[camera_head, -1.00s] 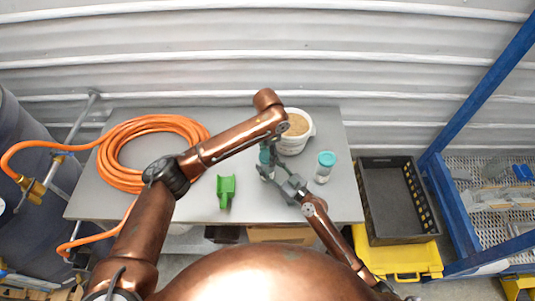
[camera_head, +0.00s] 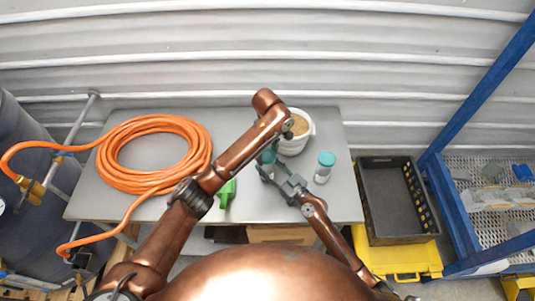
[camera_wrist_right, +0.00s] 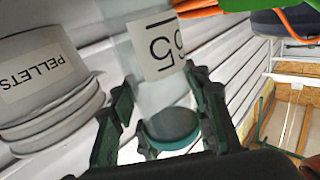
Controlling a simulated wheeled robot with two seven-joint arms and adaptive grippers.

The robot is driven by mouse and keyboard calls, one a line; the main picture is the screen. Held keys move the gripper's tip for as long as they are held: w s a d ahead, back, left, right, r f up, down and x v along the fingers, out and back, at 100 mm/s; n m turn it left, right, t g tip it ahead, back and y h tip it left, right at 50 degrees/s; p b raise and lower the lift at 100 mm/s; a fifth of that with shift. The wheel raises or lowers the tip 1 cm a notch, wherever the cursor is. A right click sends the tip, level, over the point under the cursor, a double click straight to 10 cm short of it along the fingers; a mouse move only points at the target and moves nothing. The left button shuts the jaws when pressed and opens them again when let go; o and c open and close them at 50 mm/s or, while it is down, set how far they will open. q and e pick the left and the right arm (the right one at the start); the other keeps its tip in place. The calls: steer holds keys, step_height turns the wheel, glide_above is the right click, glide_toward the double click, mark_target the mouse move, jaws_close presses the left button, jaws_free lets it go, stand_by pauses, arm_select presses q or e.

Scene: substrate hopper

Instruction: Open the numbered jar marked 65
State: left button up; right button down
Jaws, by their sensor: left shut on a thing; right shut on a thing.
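The jar marked 65 is clear, with a white label (camera_wrist_right: 158,45) and a teal band (camera_wrist_right: 172,142) at one end in the right wrist view. In the head view its teal top (camera_head: 267,157) shows between my two grippers. My right gripper (camera_head: 267,174) is shut on the jar body, one finger on each side in the wrist view. My left gripper (camera_head: 271,149) is at the jar's top, shut on the lid; my left arm partly hides it. I cannot tell whether the lid has turned.
A second teal-lidded jar (camera_head: 325,163) stands right of my grippers. A white pellet bucket (camera_head: 296,146) is close behind. An orange hose coil (camera_head: 150,185) fills the table's left, with a partly hidden green object (camera_head: 228,190) near its front. A black crate (camera_head: 391,202) stands at right.

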mark_target(267, 155)
stand_by(0.6)
arm_select(q)
steer(key=shift+r, duration=1.1)
steer(key=shift+r, duration=2.05)
arm_select(e)
steer(key=c, duration=1)
jaws_free()
